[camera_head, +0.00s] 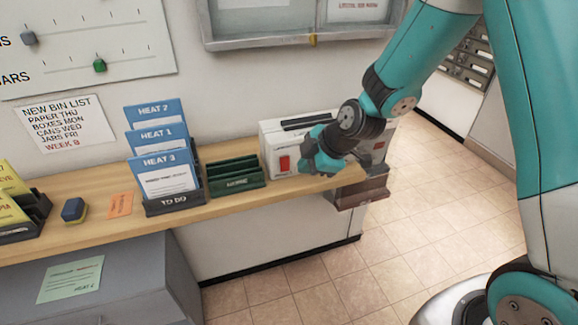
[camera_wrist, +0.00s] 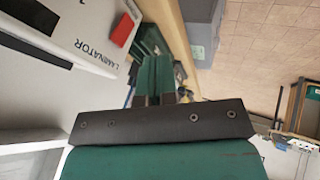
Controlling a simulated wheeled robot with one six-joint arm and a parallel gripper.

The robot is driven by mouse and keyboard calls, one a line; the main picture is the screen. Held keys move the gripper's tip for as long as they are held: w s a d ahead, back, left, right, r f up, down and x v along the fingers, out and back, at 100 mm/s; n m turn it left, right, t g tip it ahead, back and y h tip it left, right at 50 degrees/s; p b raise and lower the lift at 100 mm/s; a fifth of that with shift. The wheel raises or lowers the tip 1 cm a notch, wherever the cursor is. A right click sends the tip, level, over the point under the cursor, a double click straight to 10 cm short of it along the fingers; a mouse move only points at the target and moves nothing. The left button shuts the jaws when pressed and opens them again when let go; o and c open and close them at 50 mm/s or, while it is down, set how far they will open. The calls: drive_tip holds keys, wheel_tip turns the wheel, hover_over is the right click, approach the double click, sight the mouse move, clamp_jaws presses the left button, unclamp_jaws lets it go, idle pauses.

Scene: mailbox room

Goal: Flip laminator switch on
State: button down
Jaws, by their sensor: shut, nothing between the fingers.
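The laminator (camera_head: 275,135) is a white box with a dark slot on top, standing at the right end of the wooden shelf. Its red switch (camera_head: 285,164) is on the front face, left of my gripper. My gripper (camera_head: 325,165) is shut and empty in front of the laminator, hiding part of its front. In the wrist view the laminator (camera_wrist: 85,25) fills the upper left, with its printed name and the red switch (camera_wrist: 122,29). My gripper (camera_wrist: 157,62) points along the shelf there, with the switch to the left of its fingertips. I cannot tell whether they touch the laminator.
A green rack (camera_head: 235,172) stands left of the laminator, then a black holder (camera_head: 175,203) with blue HEAT folders (camera_head: 165,177). An orange card (camera_head: 120,205) and a blue-and-yellow block (camera_head: 74,210) lie further left. A grey cabinet (camera_head: 130,270) stands below. The tiled floor at right is clear.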

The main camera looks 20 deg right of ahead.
sight(282, 171)
drive_tip(key=w+f+p, duration=0.1)
drive_tip(key=w, duration=0.1)
drive_tip(key=w+a+f, duration=0.1)
drive_tip(key=w+f, duration=0.1)
drive_tip(key=w+a+f+p, duration=0.1)
drive_tip(key=w+f, duration=0.1)
drive_tip(key=shift+w+a+f+p, duration=0.15)
drive_tip(key=shift+w+f+p, duration=0.05)
drive_tip(key=shift+p, duration=0.15)
drive_tip(key=shift+f, duration=0.1)
drive_tip(key=shift+w+f+b, duration=0.2)
drive_tip(key=shift+f+b, duration=0.15)
drive_tip(key=shift+b, duration=0.7)
drive_tip(key=shift+w+r+t, duration=0.1)
drive_tip(key=shift+r+t, duration=0.2)
drive_tip(key=shift+r, duration=0.05)
drive_tip(key=shift+r+p, duration=0.5)
drive_tip(key=shift+r, duration=0.35)
